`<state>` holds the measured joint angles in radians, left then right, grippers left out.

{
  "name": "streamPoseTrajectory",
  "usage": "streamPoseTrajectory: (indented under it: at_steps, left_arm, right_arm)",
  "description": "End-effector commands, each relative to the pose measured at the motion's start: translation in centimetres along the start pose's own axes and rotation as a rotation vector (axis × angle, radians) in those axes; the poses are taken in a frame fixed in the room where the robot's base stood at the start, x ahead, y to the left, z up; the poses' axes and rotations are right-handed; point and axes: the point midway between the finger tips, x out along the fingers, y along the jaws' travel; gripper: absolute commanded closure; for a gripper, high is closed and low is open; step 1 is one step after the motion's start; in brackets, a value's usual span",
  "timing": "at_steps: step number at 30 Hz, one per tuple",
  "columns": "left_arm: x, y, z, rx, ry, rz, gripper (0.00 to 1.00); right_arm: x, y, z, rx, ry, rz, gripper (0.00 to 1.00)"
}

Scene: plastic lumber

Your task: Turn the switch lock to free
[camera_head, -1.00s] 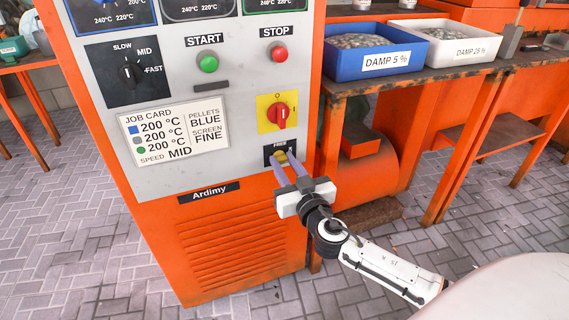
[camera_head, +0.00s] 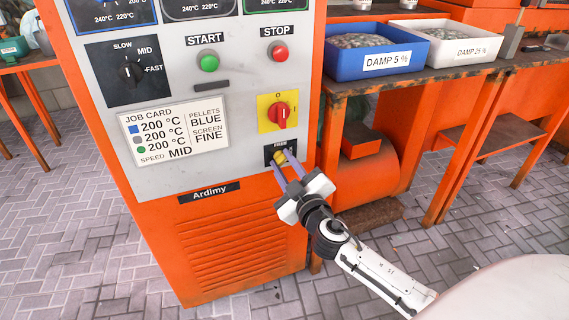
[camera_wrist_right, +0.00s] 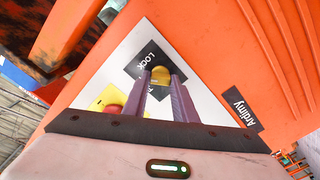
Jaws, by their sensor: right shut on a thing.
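The switch lock is a yellow round knob (camera_wrist_right: 160,76) on a black plate (camera_head: 271,153) low on the grey panel of an orange machine. In the wrist view the plate (camera_wrist_right: 150,61) shows the word LOCK and part of another word. My right gripper (camera_head: 281,160) is shut on the knob, one purple finger on each side; it also shows in the right wrist view (camera_wrist_right: 161,82). In the head view the gripper is rolled at a slant. The fingers hide part of the plate. My left gripper is not in view.
Just above the lock is a red rotary switch (camera_head: 280,115) on a yellow plate. START (camera_head: 208,62) and STOP (camera_head: 279,51) buttons sit higher. A job card (camera_head: 175,137) is to the left. A bench with a blue bin (camera_head: 365,62) stands close on the right.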

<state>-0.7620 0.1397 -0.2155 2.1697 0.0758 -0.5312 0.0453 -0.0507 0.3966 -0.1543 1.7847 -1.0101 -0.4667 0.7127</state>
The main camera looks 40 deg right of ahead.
Motion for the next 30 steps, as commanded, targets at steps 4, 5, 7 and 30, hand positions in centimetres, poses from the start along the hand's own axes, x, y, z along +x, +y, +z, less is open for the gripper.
streamPoseTrajectory:
  at_steps: [4,5,7,30]
  left_arm:
    - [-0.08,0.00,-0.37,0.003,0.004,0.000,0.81]
    - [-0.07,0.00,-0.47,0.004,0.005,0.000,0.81]
    - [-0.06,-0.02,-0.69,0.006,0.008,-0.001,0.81]
    - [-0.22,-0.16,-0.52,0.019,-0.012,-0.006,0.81]
  right_arm:
    - [-0.02,-0.03,-0.02,-0.139,-0.001,0.000,0.97]
    - [-0.01,-0.02,-0.02,-0.168,-0.002,0.000,0.97]
    - [-0.01,-0.03,-0.01,-0.235,-0.002,0.000,0.97]
    - [0.00,-0.23,0.13,-0.843,-0.002,0.000,0.97]
